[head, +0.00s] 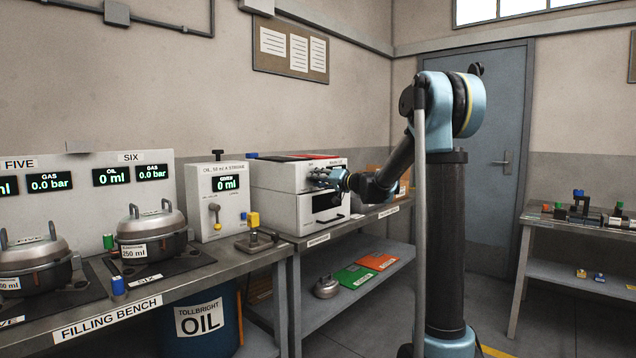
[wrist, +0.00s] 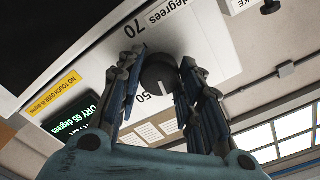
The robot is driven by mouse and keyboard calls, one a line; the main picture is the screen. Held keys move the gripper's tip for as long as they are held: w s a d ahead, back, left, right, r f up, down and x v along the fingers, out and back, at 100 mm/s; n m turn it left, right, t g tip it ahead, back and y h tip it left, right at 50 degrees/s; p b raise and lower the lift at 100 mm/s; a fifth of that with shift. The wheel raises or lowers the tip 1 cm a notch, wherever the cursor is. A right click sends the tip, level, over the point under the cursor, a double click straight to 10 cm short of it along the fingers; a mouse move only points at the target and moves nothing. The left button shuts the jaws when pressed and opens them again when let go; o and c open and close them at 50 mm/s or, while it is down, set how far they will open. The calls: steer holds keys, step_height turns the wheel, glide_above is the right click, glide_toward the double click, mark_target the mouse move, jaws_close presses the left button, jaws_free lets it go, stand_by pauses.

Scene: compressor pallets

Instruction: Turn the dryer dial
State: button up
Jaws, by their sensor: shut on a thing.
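The dryer (head: 297,178) is a white box on the bench in the head view, with a dark window and a handle on its lower front. In the wrist view its dial (wrist: 159,75) is a dark round knob with a pale pointer line, on a white panel marked 70, 50 and "degrees". My gripper (wrist: 162,72) is shut on the dial, with one finger on each side of it. In the head view my gripper (head: 332,178) is at the dryer's upper front, and the dial is too small to make out there.
The filling bench (head: 130,305) with lidded pots and an oil dispenser (head: 217,200) stands left of the dryer. Green and orange sheets lie on the shelf below. Another table (head: 580,232) stands at the right.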

steer(key=shift+w+d+n, duration=0.1)
steer(key=shift+d+n, duration=0.05)
steer(key=shift+n, duration=1.75)
steer(key=o, duration=1.1)
steer(key=shift+w, duration=0.1)
steer(key=v, duration=1.2)
steer(key=shift+f, duration=0.2)
